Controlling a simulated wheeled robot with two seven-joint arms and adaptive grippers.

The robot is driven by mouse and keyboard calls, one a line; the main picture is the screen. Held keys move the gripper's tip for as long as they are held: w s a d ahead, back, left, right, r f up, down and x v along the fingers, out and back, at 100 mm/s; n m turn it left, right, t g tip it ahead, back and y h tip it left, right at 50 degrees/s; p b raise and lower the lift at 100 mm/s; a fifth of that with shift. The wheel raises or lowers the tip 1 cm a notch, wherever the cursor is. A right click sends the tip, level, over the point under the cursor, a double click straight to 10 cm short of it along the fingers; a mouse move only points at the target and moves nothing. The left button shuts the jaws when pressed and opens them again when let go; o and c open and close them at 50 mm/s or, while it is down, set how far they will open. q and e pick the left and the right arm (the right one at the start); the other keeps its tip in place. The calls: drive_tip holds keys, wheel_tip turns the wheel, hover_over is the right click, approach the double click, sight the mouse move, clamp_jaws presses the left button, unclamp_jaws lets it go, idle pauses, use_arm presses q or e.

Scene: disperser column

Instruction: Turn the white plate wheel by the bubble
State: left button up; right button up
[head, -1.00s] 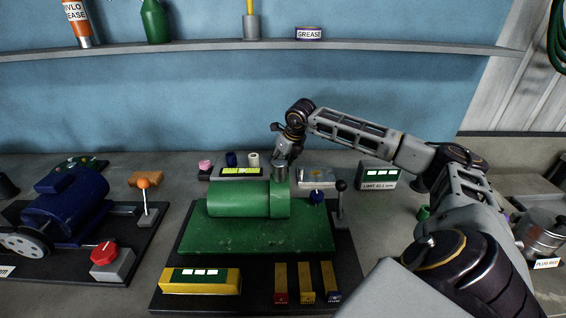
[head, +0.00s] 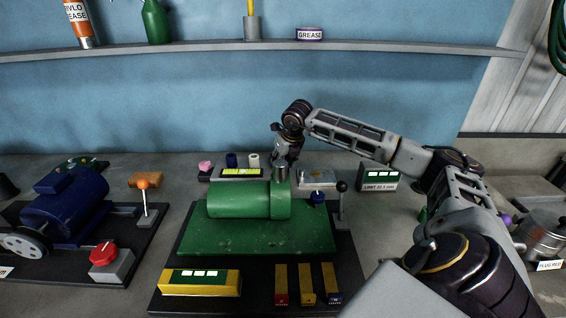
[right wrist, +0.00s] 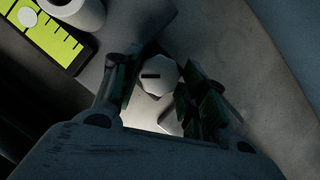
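A white many-sided wheel (right wrist: 160,77) with a dark slot shows in the right wrist view, between the two fingers of my right gripper (right wrist: 158,95). The fingers are apart, one on each side of the wheel. I cannot tell whether they touch it. In the head view my right gripper (head: 283,160) points down behind the green cylinder (head: 238,199), which hides the wheel. The yellow-green level vial (head: 241,172) lies just left of the gripper. In the wrist view the vial (right wrist: 50,40) has dark marks and a pale round bubble (right wrist: 28,17). My left gripper is out of view.
A white cylinder (right wrist: 72,8) stands beside the vial. A dark-knobbed lever (head: 342,200) and a blue knob (head: 317,197) stand right of the green cylinder. A limit display (head: 378,179) stands farther right. A blue motor (head: 65,205) sits on the left.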

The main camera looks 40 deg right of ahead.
drive_tip(key=shift+o, duration=1.1)
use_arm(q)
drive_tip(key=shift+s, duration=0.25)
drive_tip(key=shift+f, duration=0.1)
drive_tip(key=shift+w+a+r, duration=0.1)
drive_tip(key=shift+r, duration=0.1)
use_arm(e)
drive_tip(key=shift+n, duration=0.3)
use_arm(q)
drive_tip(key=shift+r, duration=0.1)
use_arm(e)
drive_tip(key=shift+n+y, duration=0.3)
use_arm(q)
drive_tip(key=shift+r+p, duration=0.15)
drive_tip(key=shift+p, duration=0.25)
use_arm(e)
drive_tip(key=shift+d+n, duration=0.1)
drive_tip(key=shift+n, duration=0.5)
drive_tip(key=shift+y, duration=0.3)
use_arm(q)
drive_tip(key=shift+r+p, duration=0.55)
use_arm(e)
drive_tip(key=shift+d+n+y, duration=0.1)
drive_tip(key=shift+n+y, duration=0.7)
drive_tip(key=shift+n, duration=1.6)
